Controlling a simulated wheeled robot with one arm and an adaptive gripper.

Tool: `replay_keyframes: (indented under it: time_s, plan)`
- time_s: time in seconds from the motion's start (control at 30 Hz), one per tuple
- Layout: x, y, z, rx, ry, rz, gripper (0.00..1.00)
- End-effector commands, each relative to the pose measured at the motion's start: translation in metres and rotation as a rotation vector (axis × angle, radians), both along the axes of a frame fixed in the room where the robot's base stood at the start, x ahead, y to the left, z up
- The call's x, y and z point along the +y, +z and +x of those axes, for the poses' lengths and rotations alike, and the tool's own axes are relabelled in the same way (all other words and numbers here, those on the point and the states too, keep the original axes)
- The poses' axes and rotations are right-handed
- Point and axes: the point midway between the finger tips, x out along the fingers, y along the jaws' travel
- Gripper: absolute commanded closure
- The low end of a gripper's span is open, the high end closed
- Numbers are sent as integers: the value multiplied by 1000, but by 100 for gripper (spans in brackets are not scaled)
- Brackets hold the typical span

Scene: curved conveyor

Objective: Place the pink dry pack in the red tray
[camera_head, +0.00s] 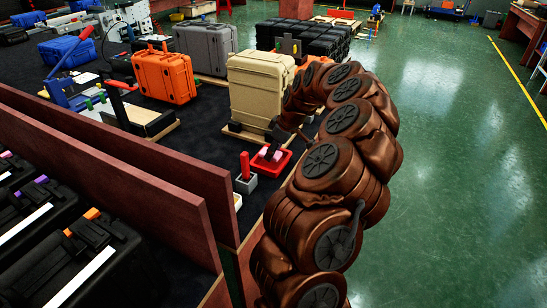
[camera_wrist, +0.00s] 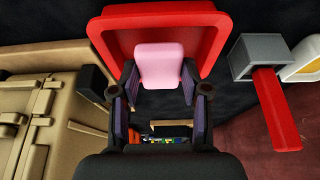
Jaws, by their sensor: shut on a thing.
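The pink dry pack (camera_wrist: 160,62) is between the two fingers of my gripper (camera_wrist: 159,80), which is shut on it. The red tray (camera_wrist: 213,38) lies behind the pack in the wrist view. The pack overlaps the tray's inside there, but I cannot tell if it touches the floor of the tray. In the head view the red tray (camera_head: 280,171) sits on the dark surface near the wooden edge. The pink pack (camera_head: 267,154) shows as a small patch over the tray, partly hidden by my gripper (camera_head: 273,150).
A beige case (camera_head: 256,88) stands just behind the tray, close to my gripper. A grey block with a red bar (camera_head: 245,168) stands left of the tray. An orange case (camera_head: 165,77) and a grey case (camera_head: 206,47) are farther back. Wooden panels (camera_head: 150,160) edge the surface.

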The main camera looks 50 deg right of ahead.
Motion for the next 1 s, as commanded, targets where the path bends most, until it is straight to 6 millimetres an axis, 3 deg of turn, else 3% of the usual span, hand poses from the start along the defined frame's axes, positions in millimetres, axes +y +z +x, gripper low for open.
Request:
replay_keyframes:
  time_s: [0.23,0.6,0.63,0.87,1.0]
  plan:
    - [1,-30,0,3,2,4,78]
    - [0,-34,0,1,2,1,78]
    - [0,-34,0,1,2,1,53]
    - [0,-33,0,1,2,1,29]
    - [0,-33,0,0,2,1,29]
